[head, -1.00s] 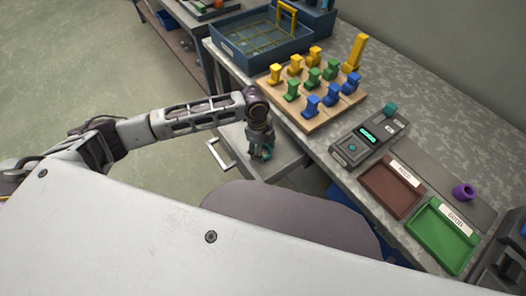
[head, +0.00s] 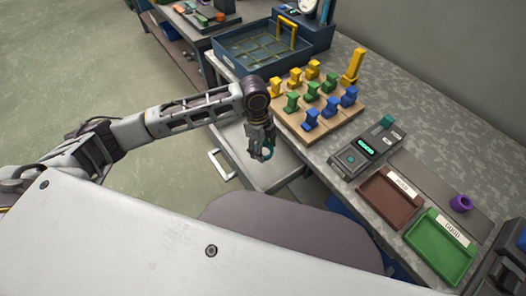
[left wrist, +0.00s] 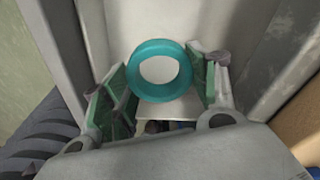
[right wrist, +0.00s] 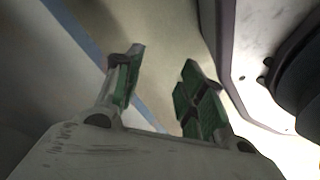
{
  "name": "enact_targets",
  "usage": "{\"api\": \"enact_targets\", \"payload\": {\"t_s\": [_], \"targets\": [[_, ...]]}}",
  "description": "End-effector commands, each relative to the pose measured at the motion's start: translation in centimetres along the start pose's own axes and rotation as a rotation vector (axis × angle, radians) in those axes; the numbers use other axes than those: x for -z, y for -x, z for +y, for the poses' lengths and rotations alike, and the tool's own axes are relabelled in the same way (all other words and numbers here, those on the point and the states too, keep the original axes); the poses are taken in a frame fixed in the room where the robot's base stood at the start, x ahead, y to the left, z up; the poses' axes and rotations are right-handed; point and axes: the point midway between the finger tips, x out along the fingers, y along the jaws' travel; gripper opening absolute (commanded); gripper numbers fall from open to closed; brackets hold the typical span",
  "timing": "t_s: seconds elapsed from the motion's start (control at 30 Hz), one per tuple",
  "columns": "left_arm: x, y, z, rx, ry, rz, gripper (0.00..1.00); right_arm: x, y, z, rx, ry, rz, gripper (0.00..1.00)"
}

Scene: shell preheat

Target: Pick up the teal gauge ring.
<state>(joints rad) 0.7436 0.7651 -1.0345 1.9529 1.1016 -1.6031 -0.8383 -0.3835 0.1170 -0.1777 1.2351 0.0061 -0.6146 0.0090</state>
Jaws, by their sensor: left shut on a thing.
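The teal gauge ring (left wrist: 160,95) is between the two green-padded fingers of my left gripper (left wrist: 165,80) in the left wrist view, its open hole facing the camera. In the head view, my left gripper (head: 263,150) is shut on the ring and held over the open drawer (head: 287,176) at the table's front. The ring is small and partly hidden by the fingers there. My right gripper (right wrist: 162,58) shows only in the right wrist view; its fingers are apart with nothing between them.
A wooden board (head: 331,134) with yellow, green and blue blocks stands beside the drawer on the table. A grey device (head: 366,150), a brown tray (head: 384,205), a green tray (head: 440,255) and a purple ring (head: 461,203) lie to the right. A blue bin (head: 236,60) stands behind.

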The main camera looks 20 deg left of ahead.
Motion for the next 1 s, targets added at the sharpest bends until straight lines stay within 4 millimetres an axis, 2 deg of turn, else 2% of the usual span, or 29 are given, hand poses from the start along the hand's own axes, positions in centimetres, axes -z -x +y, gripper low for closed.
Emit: {"api": "enact_targets", "payload": {"t_s": [0.1, 0.27, 1.0], "targets": [[0.2, 1.2, 0.0, 0.001, -0.001, 0.001, 0.33, -0.5, -0.3, 0.2, -0.002, 0.0, 0.002, 0.4], [0.3, 1.9, 0.0, 0.0, -0.001, 0.001, 0.33, -0.8, -0.5, 0.3, -0.003, 0.0, 0.003, 0.4], [0.3, 2.2, 0.1, 0.0, -0.001, 0.001, 0.33, -0.8, -0.2, 0.2, -0.003, -0.001, 0.004, 0.4]]}}
